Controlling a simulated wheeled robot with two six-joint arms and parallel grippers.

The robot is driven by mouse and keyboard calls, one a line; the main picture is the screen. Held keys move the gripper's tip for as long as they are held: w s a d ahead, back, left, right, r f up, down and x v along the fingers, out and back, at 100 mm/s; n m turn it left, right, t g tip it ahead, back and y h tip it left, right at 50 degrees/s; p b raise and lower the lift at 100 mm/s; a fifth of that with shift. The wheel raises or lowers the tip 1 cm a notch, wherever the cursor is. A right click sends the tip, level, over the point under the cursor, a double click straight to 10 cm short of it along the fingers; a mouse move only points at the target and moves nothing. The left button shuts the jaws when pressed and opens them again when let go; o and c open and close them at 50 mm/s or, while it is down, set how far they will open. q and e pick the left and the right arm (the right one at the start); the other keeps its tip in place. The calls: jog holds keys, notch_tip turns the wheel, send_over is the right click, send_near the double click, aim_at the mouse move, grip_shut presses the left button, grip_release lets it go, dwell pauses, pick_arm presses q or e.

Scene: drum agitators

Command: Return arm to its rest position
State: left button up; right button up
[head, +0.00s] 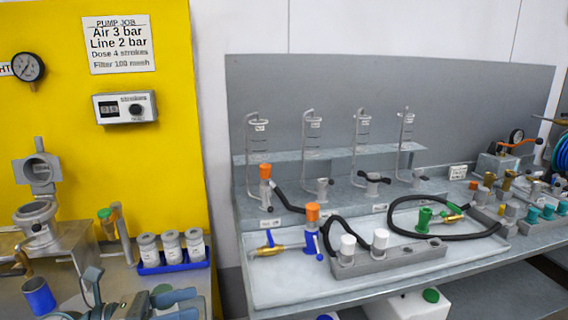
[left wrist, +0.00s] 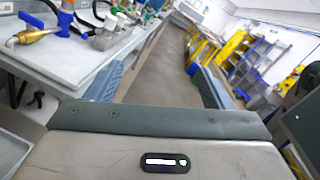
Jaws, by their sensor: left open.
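My left gripper (head: 140,302) shows at the bottom left of the head view, in front of the bench by the yellow panel. In the left wrist view my left gripper (left wrist: 160,82) has its two blue-padded fingers wide apart, with only floor seen between them. It is open and holds nothing. The rest of my left arm is cut off by the lower edge of the head view. My right gripper is in neither view.
A grey workbench (head: 285,288) with hoses and fittings lies to the right. The left wrist view shows open floor (left wrist: 160,70) and a yellow ladder (left wrist: 236,48).

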pick_arm(q)
jog(key=w+a+r+n+t+y, duration=0.1)
jog(key=a+n+t+y, duration=0.35)
jog(key=n+t, duration=0.55)
jog(key=w+a+r+n+t+y, duration=0.1)
jog(key=a+n+t+y, duration=0.4)
jog(key=n, duration=0.9)
jog(key=s+a+f+n+g+y, duration=0.2)
jog(key=a+f+n+g+y, duration=0.1)
jog(key=f+n+y, duration=0.35)
jog(key=s+a+f+n+g+y, duration=0.25)
jog(key=f+n+y, duration=0.25)
jog(key=f+n, duration=0.3)
jog(key=s+d+f+n+g+h, duration=0.25)
jog(key=s+f+g, duration=0.35)
jog(key=s+f, duration=0.3)
jog(key=s+d+f+n+g+h, duration=0.1)
jog(key=s+d+f+n+g, duration=0.2)
jog(key=s+f+g, duration=0.6)
notch_tip(320, 180, down, 27)
jog(key=a+t, duration=0.1)
jog(key=a, duration=0.1)
jog(key=s+a+f, duration=0.1)
jog(key=s+f, duration=1.6)
jog(key=f, duration=0.3)
jog(key=shift+a+g, duration=0.35)
jog(key=shift+g, duration=0.1)
jog(key=shift+s, duration=0.1)
